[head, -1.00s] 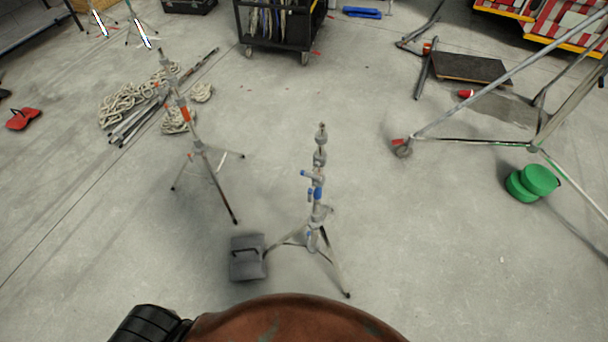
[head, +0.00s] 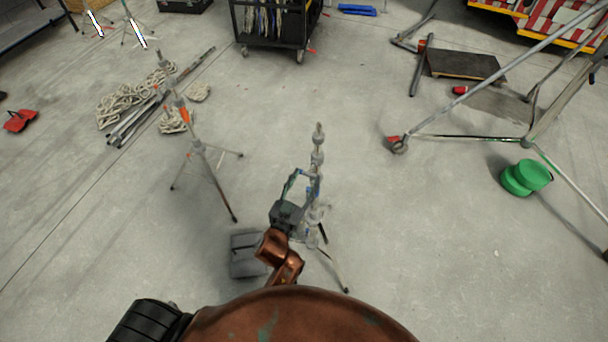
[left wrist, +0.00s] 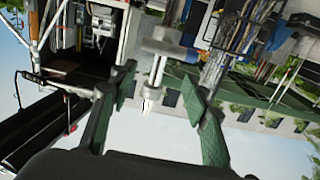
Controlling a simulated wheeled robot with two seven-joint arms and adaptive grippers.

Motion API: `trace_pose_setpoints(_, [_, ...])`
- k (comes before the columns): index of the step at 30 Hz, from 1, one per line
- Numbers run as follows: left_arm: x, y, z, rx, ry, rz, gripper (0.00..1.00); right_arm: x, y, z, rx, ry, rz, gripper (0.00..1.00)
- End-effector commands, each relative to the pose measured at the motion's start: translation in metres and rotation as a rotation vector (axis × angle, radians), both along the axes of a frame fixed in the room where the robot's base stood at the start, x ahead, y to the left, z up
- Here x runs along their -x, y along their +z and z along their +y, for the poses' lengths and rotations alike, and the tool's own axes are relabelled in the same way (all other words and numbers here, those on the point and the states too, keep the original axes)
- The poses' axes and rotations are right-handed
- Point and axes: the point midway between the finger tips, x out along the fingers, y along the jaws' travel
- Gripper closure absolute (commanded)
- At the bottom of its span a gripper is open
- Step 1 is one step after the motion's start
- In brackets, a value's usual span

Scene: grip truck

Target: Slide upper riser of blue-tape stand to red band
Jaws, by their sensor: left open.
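The blue-tape stand (head: 317,160) stands upright on its tripod legs in the middle of the head view. My left gripper (head: 301,178) is open at its middle section and covers most of the blue tape. In the left wrist view, my left gripper (left wrist: 158,82) has a finger on each side of a grey metal riser (left wrist: 155,76) with a side handle (left wrist: 165,48). I see gaps beside the riser, but cannot tell how deep it sits between the fingers. I cannot make out a red band on this stand. My right gripper is not in view.
A second stand with an orange band (head: 184,115) is to the left. A grey weight (head: 246,256) lies by the tripod, partly behind my arm. Rope (head: 135,90) and poles lie farther left. Floor between is clear.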

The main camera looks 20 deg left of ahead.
Motion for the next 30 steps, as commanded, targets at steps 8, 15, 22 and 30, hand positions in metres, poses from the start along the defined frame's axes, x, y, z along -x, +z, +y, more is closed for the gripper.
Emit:
trace_pose_setpoints(8, [-0.005,0.027,0.002,0.009,0.009,-0.044,0.56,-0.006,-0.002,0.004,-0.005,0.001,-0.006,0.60])
trace_pose_setpoints(15, [-0.036,0.025,0.001,0.007,0.008,-0.043,0.56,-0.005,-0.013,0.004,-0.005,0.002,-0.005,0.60])
trace_pose_setpoints(22, [-0.069,0.024,0.000,0.007,0.007,-0.043,0.56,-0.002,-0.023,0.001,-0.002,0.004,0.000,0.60])
trace_pose_setpoints(30, [-0.106,0.027,-0.001,0.009,0.008,-0.043,0.56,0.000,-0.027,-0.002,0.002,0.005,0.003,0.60])
